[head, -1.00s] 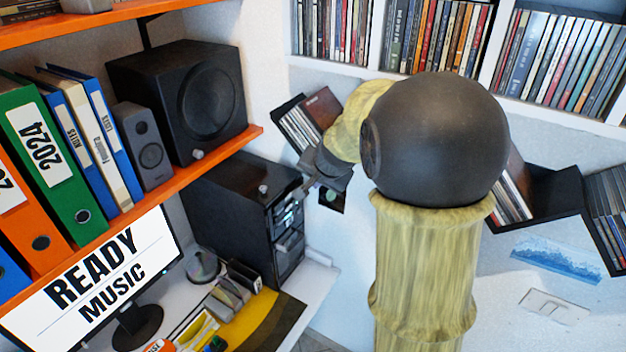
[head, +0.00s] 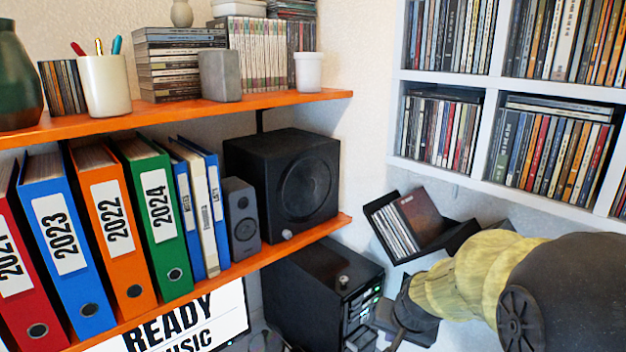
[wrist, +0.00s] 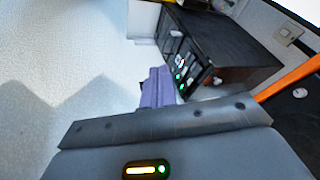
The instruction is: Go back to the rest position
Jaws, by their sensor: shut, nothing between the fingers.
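My gripper (head: 388,318) is at the lower middle right of the head view, at the end of my yellow and black arm. Its dark fingers overlap the front of the black computer tower (head: 310,275) in the picture; the gap between them cannot be judged there. In the wrist view the purple-grey fingers (wrist: 158,86) are together with nothing between them. The tower (wrist: 228,45) lies beyond them at the upper right of that view, apart from the fingers as far as I can see. My arm hides part of the wall below the disc shelves.
An orange shelf (head: 215,275) holds binders, a small speaker (head: 241,217) and a black subwoofer (head: 285,185). A white disc shelf (head: 490,187) fills the upper right. A black angled rack (head: 437,240) with discs is on the wall above my gripper. Bare white surface shows left in the wrist view.

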